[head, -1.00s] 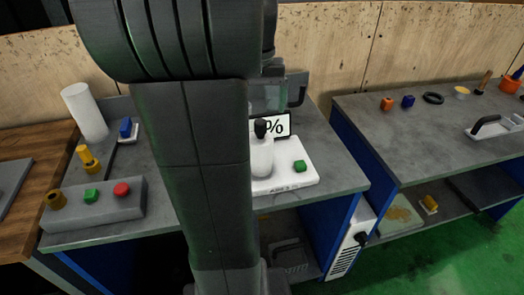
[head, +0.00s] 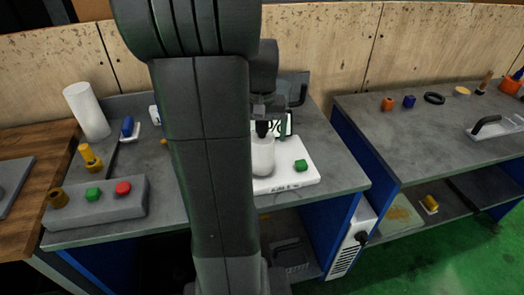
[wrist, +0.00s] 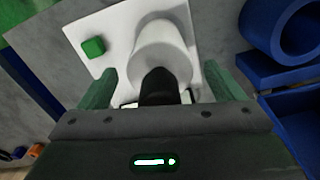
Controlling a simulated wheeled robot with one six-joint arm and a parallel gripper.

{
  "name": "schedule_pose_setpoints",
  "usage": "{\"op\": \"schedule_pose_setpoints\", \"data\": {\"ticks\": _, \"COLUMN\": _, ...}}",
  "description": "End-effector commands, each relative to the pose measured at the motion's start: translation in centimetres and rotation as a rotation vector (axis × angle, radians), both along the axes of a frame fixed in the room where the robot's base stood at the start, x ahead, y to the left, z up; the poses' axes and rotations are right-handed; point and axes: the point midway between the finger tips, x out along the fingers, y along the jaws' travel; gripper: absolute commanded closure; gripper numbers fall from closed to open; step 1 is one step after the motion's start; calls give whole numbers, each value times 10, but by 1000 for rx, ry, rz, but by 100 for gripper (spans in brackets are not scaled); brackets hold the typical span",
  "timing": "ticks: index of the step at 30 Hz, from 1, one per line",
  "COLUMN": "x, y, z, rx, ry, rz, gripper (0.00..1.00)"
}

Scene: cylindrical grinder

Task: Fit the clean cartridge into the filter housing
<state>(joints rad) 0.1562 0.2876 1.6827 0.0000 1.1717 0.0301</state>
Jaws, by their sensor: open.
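A white cylinder with a black knob (head: 262,158), which looks like the cartridge, stands upright on a white plate (head: 300,177) with a display behind it. In the wrist view the white cylinder (wrist: 163,45) and its black knob (wrist: 159,88) show close up. My gripper (head: 265,120) is over the knob; in the wrist view its green fingers (wrist: 162,90) are open, one on each side of the knob. I cannot tell whether they touch it. A blue round open part (wrist: 292,28) lies at the wrist view's right; I cannot tell whether it is the filter housing.
A green button (head: 301,165) sits on the plate beside the cylinder. A grey control box (head: 95,203) with green and red buttons is at front left. A white roll (head: 87,110) stands behind it. A second bench (head: 440,135) is at the right across a gap.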

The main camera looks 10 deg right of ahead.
Motion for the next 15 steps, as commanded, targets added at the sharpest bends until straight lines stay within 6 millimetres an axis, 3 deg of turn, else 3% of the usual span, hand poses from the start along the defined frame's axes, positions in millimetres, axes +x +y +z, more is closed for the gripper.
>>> {"op": "schedule_pose_setpoints", "data": {"ticks": 2, "x": 0, "y": 0, "z": 0, "rx": 0, "ry": 0, "rz": 0, "gripper": 22}}
{"op": "schedule_pose_setpoints", "data": {"ticks": 11, "x": 0, "y": 0, "z": 0, "rx": 0, "ry": -1, "rz": 0, "gripper": 81}}
{"op": "schedule_pose_setpoints", "data": {"ticks": 12, "x": 0, "y": 0, "z": 1, "rx": 0, "ry": -1, "rz": 0, "gripper": 85}}
{"op": "schedule_pose_setpoints", "data": {"ticks": 15, "x": 0, "y": 0, "z": 1, "rx": 0, "ry": -2, "rz": 0, "gripper": 86}}
